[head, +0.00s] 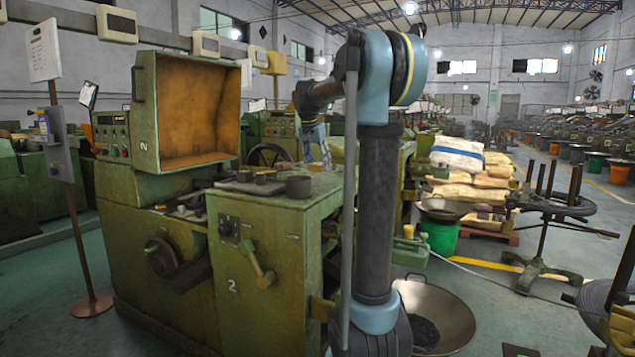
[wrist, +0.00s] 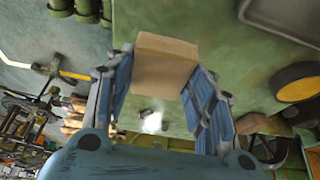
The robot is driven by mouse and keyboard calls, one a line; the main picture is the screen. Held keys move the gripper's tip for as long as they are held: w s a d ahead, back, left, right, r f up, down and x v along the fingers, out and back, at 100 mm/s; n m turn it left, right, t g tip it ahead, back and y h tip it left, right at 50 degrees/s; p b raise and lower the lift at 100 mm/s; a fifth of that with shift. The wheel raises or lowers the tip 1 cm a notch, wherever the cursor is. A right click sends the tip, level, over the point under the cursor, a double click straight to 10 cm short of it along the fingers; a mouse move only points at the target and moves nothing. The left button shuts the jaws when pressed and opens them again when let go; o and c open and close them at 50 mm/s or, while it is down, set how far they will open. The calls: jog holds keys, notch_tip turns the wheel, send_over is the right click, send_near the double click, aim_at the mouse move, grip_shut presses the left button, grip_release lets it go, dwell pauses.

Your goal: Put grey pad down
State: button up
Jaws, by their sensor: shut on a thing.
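My gripper (wrist: 160,72) is shut on a tan, box-shaped block (wrist: 166,50), with one blue-grey finger on each side of it in the wrist view. The block looks tan rather than grey. A green surface lies beyond it; I cannot tell whether they touch.
The green machine (head: 265,255) has a raised open hood (head: 200,110) and a protruding lever (head: 258,265). A wide metal pan (head: 440,305) stands on the floor near my arm.

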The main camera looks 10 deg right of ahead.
aim_at(318, 186)
jog(key=shift+f, duration=2.9)
jog(key=o, duration=1.1)
jog(key=shift+o, duration=0.2)
jog(key=shift+r, duration=0.1)
jog(key=v, duration=1.2)
jog(key=shift+w, duration=0.1)
